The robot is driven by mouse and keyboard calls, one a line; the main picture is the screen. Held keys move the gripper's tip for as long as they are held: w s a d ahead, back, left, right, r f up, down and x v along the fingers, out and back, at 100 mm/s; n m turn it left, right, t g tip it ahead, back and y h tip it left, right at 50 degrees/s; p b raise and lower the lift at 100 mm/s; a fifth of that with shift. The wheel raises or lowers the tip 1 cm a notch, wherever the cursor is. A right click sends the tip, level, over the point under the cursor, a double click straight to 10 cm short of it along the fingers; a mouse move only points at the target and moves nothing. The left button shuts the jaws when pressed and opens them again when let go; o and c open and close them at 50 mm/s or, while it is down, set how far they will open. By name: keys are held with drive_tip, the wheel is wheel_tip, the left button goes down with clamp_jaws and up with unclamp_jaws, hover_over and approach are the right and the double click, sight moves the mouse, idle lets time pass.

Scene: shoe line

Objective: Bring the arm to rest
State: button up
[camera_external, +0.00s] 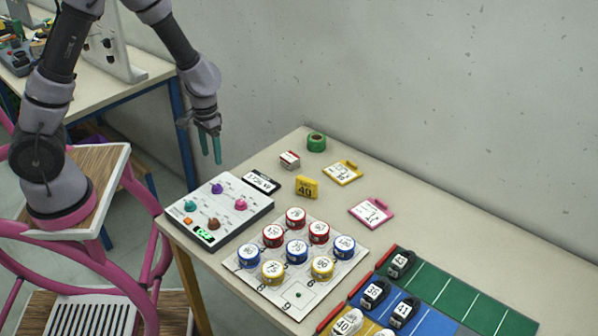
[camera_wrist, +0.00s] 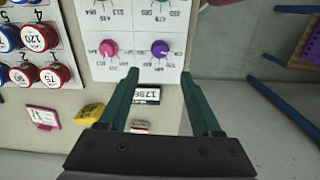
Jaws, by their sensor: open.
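My gripper (camera_external: 210,148) points down with its two green fingers apart and nothing between them. It hangs in the air near the table's far left edge, above and behind the control panel (camera_external: 222,209) with coloured knobs. In the wrist view my gripper (camera_wrist: 162,88) shows as two green fingers, with the black-and-white label (camera_wrist: 146,96) seen between them and the panel (camera_wrist: 133,38) ahead. My arm is raised and bent, coming down from the top of the outside view.
The table (camera_external: 330,205) holds a board with several numbered round weights (camera_external: 296,250), yellow and pink tags (camera_external: 371,211), a green tape roll (camera_external: 317,142), and coloured mats with shoes (camera_external: 402,262). A wall stands behind. Another table (camera_external: 150,62) is at the back left.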

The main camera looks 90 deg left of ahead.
drive_tip(key=d+r+m+t, duration=0.1)
drive_tip(key=d+r+m, duration=0.3)
drive_tip(key=r, duration=0.5)
drive_tip(key=d+r+m+t, duration=0.2)
drive_tip(key=d+r, duration=0.4)
drive_tip(key=r, duration=0.3)
drive_tip(key=s+d+r+m+t+y, duration=0.1)
drive_tip(key=s+d+r+m+t, duration=0.1)
drive_tip(key=s+r, duration=0.4)
drive_tip(key=s+d+r+m+t+y, duration=0.1)
drive_tip(key=s+d+r+m, duration=0.3)
drive_tip(key=r, duration=0.4)
drive_tip(key=shift+s+d+r+m+t, duration=0.35)
drive_tip(key=shift+s+d+t, duration=0.25)
drive_tip(key=shift+s+d, duration=0.35)
